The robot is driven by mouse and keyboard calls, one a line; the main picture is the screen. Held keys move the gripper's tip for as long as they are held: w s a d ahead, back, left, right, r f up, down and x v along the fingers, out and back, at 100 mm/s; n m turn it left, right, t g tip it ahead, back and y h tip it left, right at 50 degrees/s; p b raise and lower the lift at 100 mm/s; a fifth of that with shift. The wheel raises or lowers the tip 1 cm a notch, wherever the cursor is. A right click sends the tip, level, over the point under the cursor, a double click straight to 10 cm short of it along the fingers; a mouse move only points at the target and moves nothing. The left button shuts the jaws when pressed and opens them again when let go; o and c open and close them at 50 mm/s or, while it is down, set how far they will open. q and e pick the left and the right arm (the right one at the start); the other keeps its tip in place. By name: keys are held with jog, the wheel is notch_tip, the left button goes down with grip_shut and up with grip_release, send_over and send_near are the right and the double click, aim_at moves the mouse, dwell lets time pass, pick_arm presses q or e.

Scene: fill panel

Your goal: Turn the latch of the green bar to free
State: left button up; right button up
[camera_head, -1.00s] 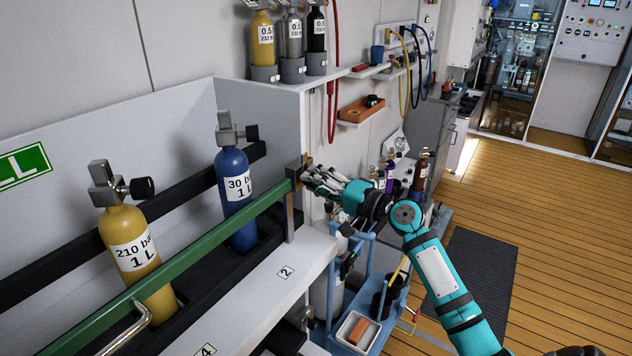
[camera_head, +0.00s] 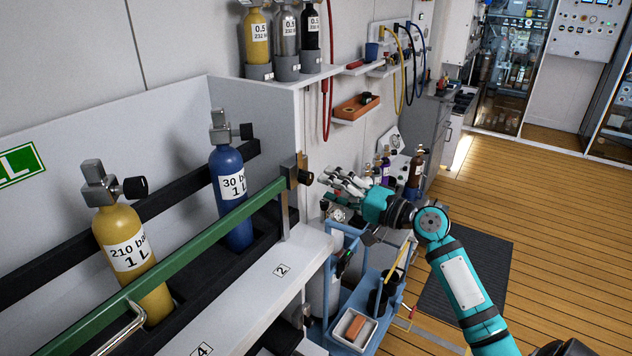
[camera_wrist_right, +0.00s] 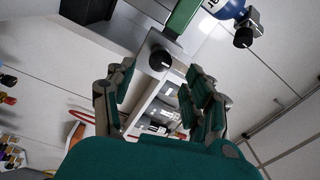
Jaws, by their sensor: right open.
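The green bar (camera_head: 180,264) runs in front of a yellow cylinder (camera_head: 128,245) and a blue cylinder (camera_head: 233,195). At its right end is a metal block with a dark round latch knob (camera_head: 304,177). In the right wrist view the knob (camera_wrist_right: 160,60) has a light line on its face and lies ahead of the fingers. My right gripper (camera_head: 335,180) is open and empty, to the right of the knob and apart from it. In the right wrist view the gripper (camera_wrist_right: 160,95) has its fingers spread to both sides. My left gripper is not in view.
A white shelf ledge (camera_head: 255,290) lies below the bar. A blue cart (camera_head: 350,300) with a small tray stands below my right arm. A shelf above the bar's end holds small cylinders (camera_head: 286,40). Wooden floor is open at the right.

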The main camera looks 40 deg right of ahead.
jog(key=v, duration=0.6)
jog(key=shift+s, duration=0.15)
jog(key=shift+d, duration=0.1)
